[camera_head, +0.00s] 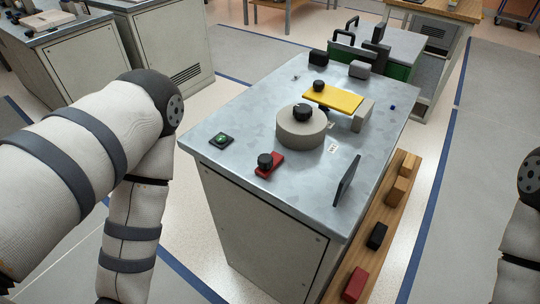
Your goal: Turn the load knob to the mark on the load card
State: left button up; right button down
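A metal-topped cabinet (232,180) stands in front of me. On it, a black knob (302,112) sits on top of a round grey drum (301,132). A second black knob (265,160) is on a small red block (271,166) near the front edge. A third black knob (319,86) is at a yellow plate (336,99). I cannot tell which is the load knob. A small white label (332,148) lies by the drum, its marks too small to read. A dark upright panel (346,182) stands at the right edge. Both my grippers are out of view.
A small black device with a green light (221,140) lies at the top's left corner. A grey block (362,115) stands by the yellow plate. A wooden ledge (372,258) with several blocks runs along the right side. Other cabinets (165,44) stand behind left.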

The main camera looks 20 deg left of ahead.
aim_at(302, 111)
jog(key=j+z, duration=0.7)
jog(key=j, duration=0.25)
jog(key=j+z, duration=0.4)
jog(key=k+j+z, duration=0.15)
jog(key=j+z, duration=0.2)
jog(key=j, duration=0.15)
jog(key=k+j+z, duration=0.15)
jog(key=j+z, duration=0.2)
jog(key=k+j+z, duration=0.2)
jog(key=j+z, duration=0.15)
